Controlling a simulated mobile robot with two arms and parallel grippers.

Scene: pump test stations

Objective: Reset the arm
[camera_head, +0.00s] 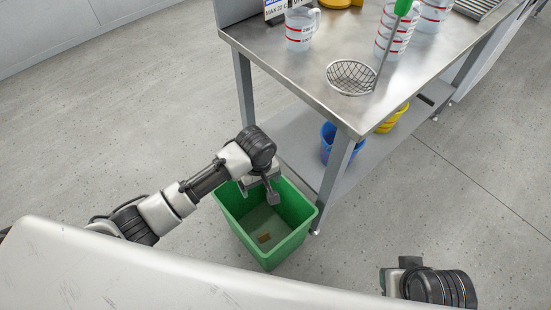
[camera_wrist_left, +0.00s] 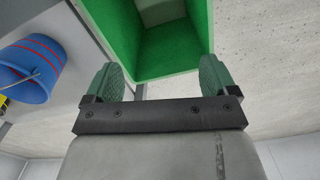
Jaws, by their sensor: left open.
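My left arm comes in from the left in the head view, and its gripper (camera_head: 265,192) hangs over the green bin (camera_head: 300,230) at its back-left part. In the left wrist view the left gripper (camera_wrist_left: 158,80) has its two green fingertips wide apart with nothing between them. The green bin (camera_wrist_left: 202,25) shows just beyond the fingertips. A small brown piece lies on the bin's floor. Part of my right arm shows at the lower right of the head view; its fingertips are not visible.
A steel table (camera_head: 300,75) stands behind the bin, with a wire strainer (camera_head: 351,77), a measuring jug (camera_head: 300,30) and stacked jugs (camera_head: 394,35) on top. A blue bucket (camera_head: 327,142) and a yellow bucket (camera_head: 392,119) stand on its lower shelf. The floor at left is clear.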

